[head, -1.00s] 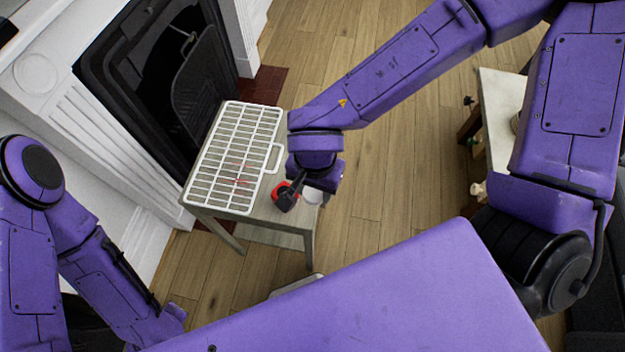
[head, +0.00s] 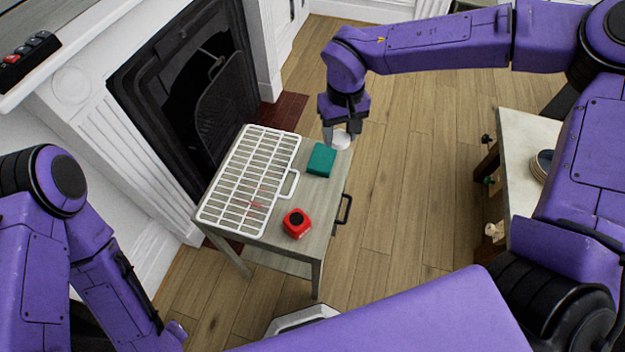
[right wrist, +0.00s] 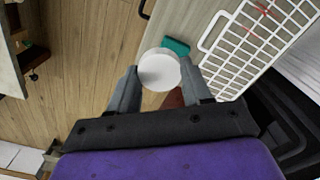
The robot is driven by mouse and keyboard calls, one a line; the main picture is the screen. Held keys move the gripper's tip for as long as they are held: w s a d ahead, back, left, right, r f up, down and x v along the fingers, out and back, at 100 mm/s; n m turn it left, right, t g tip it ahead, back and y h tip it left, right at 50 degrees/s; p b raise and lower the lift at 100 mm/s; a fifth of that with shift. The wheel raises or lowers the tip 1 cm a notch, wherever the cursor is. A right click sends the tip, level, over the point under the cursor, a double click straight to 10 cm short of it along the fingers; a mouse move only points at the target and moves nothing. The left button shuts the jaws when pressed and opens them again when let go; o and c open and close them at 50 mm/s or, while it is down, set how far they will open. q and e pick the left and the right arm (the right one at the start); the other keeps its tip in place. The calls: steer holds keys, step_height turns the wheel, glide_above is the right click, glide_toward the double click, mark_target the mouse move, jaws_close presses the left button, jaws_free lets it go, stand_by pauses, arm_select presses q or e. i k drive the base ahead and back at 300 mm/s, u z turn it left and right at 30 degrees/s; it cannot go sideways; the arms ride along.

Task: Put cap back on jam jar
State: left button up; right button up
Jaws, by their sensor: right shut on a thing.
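My right gripper (head: 338,134) is shut on a plain white round thing that looks like the cap (head: 341,140). It is held above the far right edge of the small grey table (head: 318,212). In the right wrist view the white cap (right wrist: 159,70) sits between the two fingertips of the gripper (right wrist: 158,80), its round face towards the camera.
Another table (head: 522,150) with stacked dishes is at the right. Wooden floor between is clear.

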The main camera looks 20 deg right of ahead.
mark_target(297, 224)
steer(key=k, duration=1.3)
steer(key=z, duration=0.5)
steer(key=i, duration=1.05)
steer(key=u, duration=0.55)
